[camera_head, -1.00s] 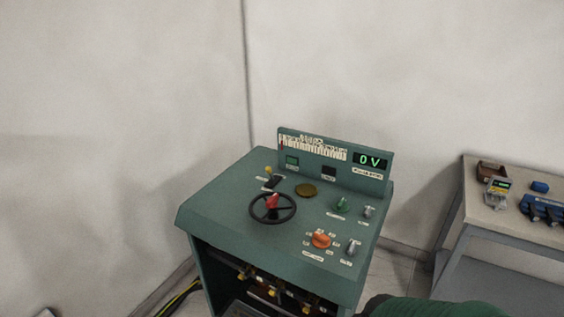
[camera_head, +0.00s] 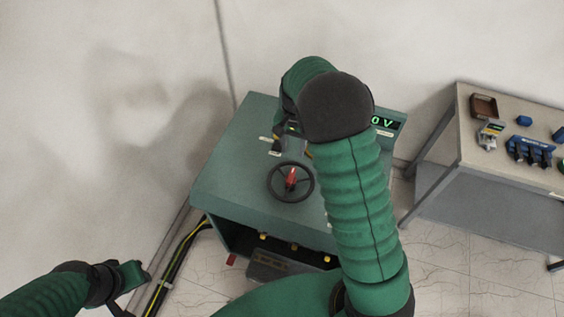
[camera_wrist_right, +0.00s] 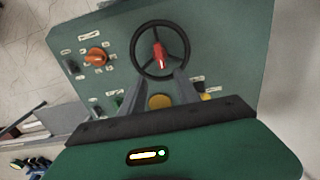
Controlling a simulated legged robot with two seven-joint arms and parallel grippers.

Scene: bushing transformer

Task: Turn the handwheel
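The handwheel (camera_head: 290,182) is a black rim with spokes and a red handle, lying on the sloped top of the green control cabinet (camera_head: 230,170). In the right wrist view the whole handwheel (camera_wrist_right: 160,50) shows just beyond my right gripper (camera_wrist_right: 158,76). Its two grey fingers are spread apart with nothing between them, and their tips are near the wheel's rim; I cannot tell whether they touch it. In the head view my right arm covers the cabinet's right side and mostly hides that gripper. My left gripper (camera_head: 122,286) is low at the left, away from the cabinet.
The display (camera_head: 384,122) is partly covered by my arm. An orange knob (camera_wrist_right: 96,56) and a round yellowish disc (camera_wrist_right: 160,101) are near the wheel. A side table (camera_head: 470,150) with small devices stands at the right. Cables (camera_head: 172,262) run along the floor at the left.

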